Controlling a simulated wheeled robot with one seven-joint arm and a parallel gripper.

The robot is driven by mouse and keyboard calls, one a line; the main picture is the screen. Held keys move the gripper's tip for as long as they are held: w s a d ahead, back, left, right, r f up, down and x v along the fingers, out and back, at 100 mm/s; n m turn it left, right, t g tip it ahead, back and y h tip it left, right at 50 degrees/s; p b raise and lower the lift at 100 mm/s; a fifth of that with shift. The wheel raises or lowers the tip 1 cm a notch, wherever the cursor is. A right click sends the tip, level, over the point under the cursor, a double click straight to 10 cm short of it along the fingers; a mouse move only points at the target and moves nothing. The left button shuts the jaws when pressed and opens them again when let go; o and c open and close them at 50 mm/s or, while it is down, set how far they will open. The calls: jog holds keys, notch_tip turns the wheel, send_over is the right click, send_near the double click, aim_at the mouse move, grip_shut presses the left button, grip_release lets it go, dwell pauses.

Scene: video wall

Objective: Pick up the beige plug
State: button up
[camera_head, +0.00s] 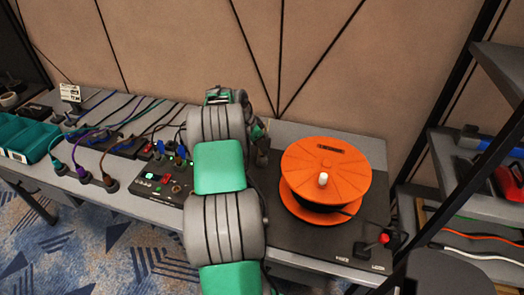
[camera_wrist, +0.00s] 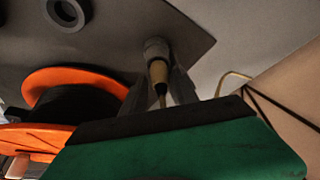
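The beige plug (camera_wrist: 159,72) shows in the wrist view with a thin lead running down from it. Its far end meets a grey cylindrical piece (camera_wrist: 155,47) by the dark board. My gripper (camera_wrist: 159,80) has one grey finger on each side of the plug, very close to it. Whether both fingers touch it is unclear. In the head view my arm hides the plug and most of my gripper.
An orange cable reel (camera_head: 326,171) stands on a black board right of my arm; its rim (camera_wrist: 75,85) shows in the wrist view. A small red-topped lever (camera_head: 383,239) is at the board's front right. A black panel (camera_head: 158,180) and several cables lie left. A shelf rack (camera_head: 498,72) stands right.

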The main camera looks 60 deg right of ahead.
grip_shut()
jog(key=shift+r, duration=0.15)
dwell(0.4)
